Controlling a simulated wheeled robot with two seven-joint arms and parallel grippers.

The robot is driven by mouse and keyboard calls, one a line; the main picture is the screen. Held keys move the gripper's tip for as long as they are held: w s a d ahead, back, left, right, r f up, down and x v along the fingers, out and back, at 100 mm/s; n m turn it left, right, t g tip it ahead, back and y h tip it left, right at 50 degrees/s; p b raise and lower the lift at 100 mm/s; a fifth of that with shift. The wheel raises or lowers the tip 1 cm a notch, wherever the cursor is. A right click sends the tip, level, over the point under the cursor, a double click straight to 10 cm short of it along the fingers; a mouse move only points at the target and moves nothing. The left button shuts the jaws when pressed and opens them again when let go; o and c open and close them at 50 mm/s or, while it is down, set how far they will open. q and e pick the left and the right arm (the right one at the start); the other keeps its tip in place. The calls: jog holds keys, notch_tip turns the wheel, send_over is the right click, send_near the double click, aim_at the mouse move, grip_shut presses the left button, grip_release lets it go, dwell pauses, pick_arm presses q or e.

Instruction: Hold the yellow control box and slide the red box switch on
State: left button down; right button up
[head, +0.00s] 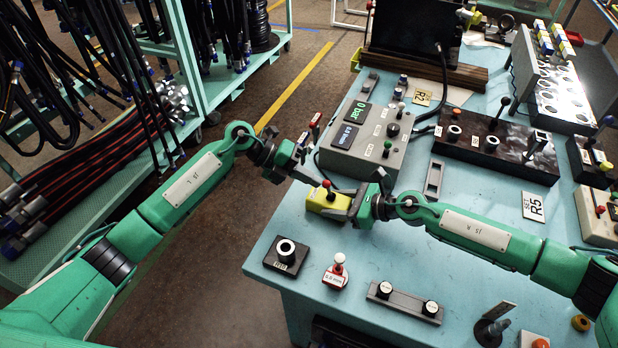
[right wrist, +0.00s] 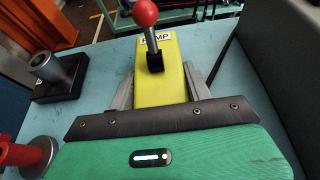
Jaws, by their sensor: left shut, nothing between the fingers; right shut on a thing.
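The yellow control box (head: 328,204) is at the near left edge of the blue table. A lever with a red ball knob (right wrist: 145,12) rises from its top, beside a partly covered label reading like PUMP. The red knob (head: 326,184) is small in the head view. My right gripper (head: 354,203) is shut on the yellow box from the right, one grey finger along each side in the right wrist view. My left gripper (head: 309,179) is shut and empty, its tips just left of the red knob; I cannot tell whether they touch it.
In front are a black knob box (head: 286,254), a red-and-white switch (head: 336,272) and a grey two-knob bar (head: 404,302). Hose racks stand left across open floor.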

aim_at(324, 185)
pick_arm(q)
jog(key=y, duration=0.1)
jog(key=d+r+y, duration=0.1)
jog(key=y, duration=0.1)
jog(key=shift+s+d+r+t, duration=0.2)
jog(key=shift+s+d+t, duration=0.05)
jog(key=shift+d+t, duration=0.15)
jog(key=shift+s+d+r+m+t+y, duration=0.2)
jog(key=shift+d+y, duration=0.25)
jog(key=shift+y, duration=0.3)
jog(key=shift+s+d+r+m+t+y, duration=0.1)
jog(key=shift+d+t+y, duration=0.1)
jog(key=shift+d+y, duration=0.4)
jog(key=shift+a, duration=0.2)
jog(key=shift+r, duration=0.75)
